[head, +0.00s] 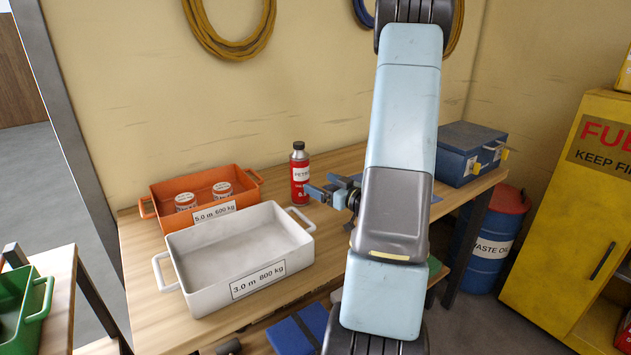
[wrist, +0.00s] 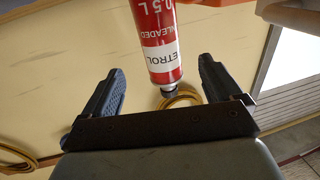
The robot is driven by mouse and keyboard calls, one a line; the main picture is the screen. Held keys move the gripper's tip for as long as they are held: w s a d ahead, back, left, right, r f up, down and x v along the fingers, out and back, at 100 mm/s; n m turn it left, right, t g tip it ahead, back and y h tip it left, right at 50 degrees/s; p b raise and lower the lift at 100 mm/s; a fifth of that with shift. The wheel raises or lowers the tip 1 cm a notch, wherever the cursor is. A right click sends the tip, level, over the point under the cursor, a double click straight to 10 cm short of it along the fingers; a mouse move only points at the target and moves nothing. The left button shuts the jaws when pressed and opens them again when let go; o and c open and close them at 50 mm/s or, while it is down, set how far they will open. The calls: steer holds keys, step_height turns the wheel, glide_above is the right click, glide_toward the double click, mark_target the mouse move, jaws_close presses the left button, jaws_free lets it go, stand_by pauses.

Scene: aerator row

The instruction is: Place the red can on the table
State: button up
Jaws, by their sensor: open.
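The red can (head: 300,178) has a black cap and a white petrol label. It stands upright on the wooden table (head: 345,160), to the right of the bins and near the wall. My gripper (head: 328,188) is open and empty just to the right of the can in the head view. In the wrist view the can (wrist: 160,40) appears upside down, between the lines of the two spread fingers (wrist: 162,66). A gap shows on each side, and I see no finger touching it. The can's bottom lies outside the wrist view.
A white bin (head: 238,255) stands at the table front, with an orange bin (head: 200,192) holding two small cans behind it. A blue box (head: 470,150) is at the right end. A green bin (head: 22,305) stands at far left.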

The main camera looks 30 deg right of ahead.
mark_target(304, 163)
steer(key=w+a+r+g+h, duration=0.1)
steer(key=r, duration=0.1)
steer(key=w+r+g+h, duration=0.1)
steer(key=r, duration=0.1)
steer(key=w+a+r+g+h, duration=0.1)
steer(key=r, duration=0.1)
steer(key=shift+a+h, duration=0.3)
steer(key=shift+h, duration=0.1)
steer(key=s+a+r+m+g+h, duration=0.1)
steer(key=s+a+r+g+h, duration=0.2)
steer(key=a+r, duration=0.3)
steer(key=s+a+r+g+y, duration=0.1)
steer(key=s+a+r+g, duration=0.2)
steer(key=s+a, duration=0.4)
steer(key=s+a+r+m+g+y, duration=0.1)
steer(key=s+a+r+g, duration=0.2)
steer(key=s+a, duration=0.4)
steer(key=s+r, duration=0.1)
steer(key=s, duration=0.8)
steer(key=shift+s+a+m+y, duration=0.2)
steer(key=shift+a+m+y, duration=0.1)
steer(key=shift+a+y, duration=0.1)
steer(key=shift+c, duration=0.2)
